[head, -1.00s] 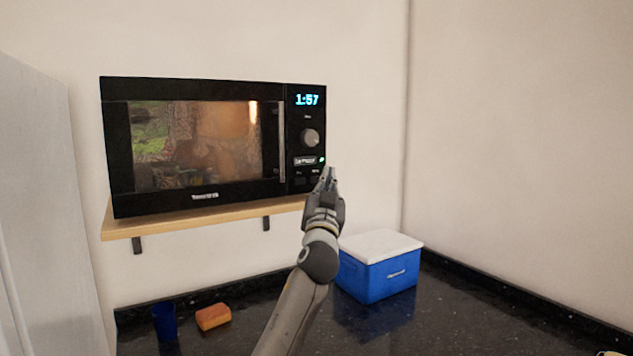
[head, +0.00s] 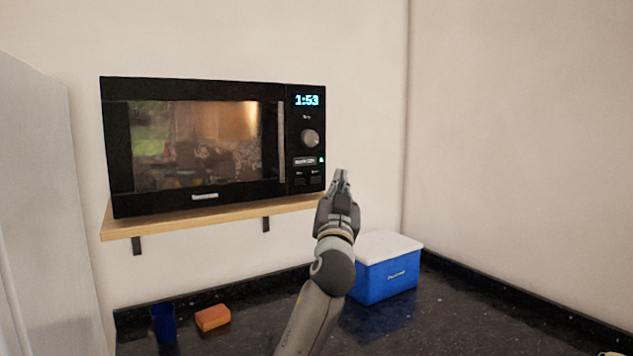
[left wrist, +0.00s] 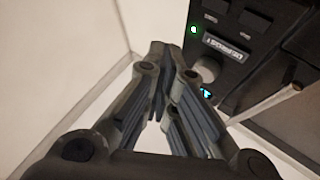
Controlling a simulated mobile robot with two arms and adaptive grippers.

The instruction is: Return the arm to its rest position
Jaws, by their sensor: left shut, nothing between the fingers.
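My left gripper (head: 341,174) is shut and empty. In the head view it points up, just right of the lower right corner of the black microwave (head: 110,160) and apart from it as far as I can see. The microwave's door is closed, its inside glows, and its display reads 1:53. In the left wrist view the shut fingers (left wrist: 172,62) point towards the wall, with the microwave's control panel (left wrist: 262,55) and a green light to their right. My right gripper is not in view.
The microwave stands on a wooden shelf (head: 180,224). On the dark counter (head: 440,315) are a blue cooler with a white lid (head: 385,277), partly behind my arm, an orange sponge (head: 212,318) and a blue cup (head: 163,324). Free room lies right of the arm.

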